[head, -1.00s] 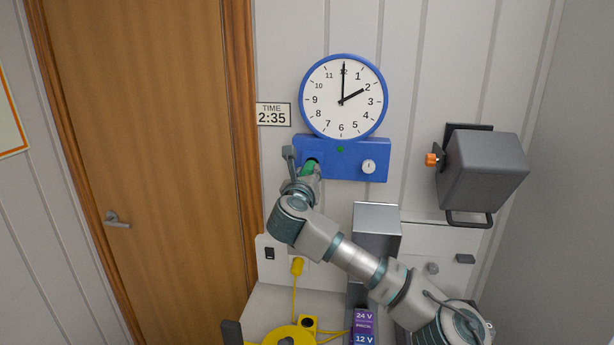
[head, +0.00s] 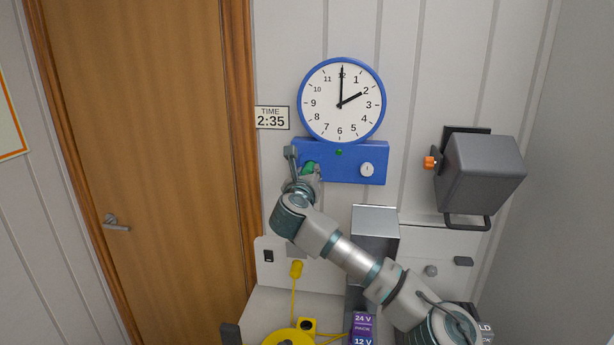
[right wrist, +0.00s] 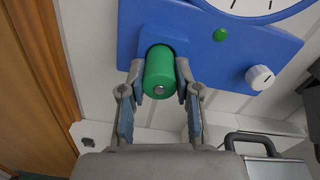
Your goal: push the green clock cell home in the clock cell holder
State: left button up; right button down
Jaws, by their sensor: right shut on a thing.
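The green clock cell (right wrist: 160,72) is a green cylinder with a small metal tip at its near end. My right gripper (right wrist: 161,76) is shut on it, one finger on each side. The far end of the cell is at the opening of the blue clock cell holder (right wrist: 205,35), under the wall clock (head: 341,101); how deep it sits is hidden. In the head view the holder (head: 345,172) is a blue box, and the cell (head: 308,168) shows as a green patch at its left side, partly covered by my right gripper (head: 304,169). My left gripper is not in view.
A white knob (right wrist: 260,77) and a small green light (right wrist: 220,34) are on the holder's front. A time sign (head: 271,117) hangs left of the clock. A grey box (head: 480,175) projects from the wall at right. A wooden door (head: 150,170) is at left.

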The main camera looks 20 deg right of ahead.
jog(key=shift+x, duration=0.8)
jog(key=c, duration=0.7)
grip_release()
jog(key=shift+c, duration=0.2)
jog(key=v, duration=1.2)
jog(key=shift+f, duration=0.15)
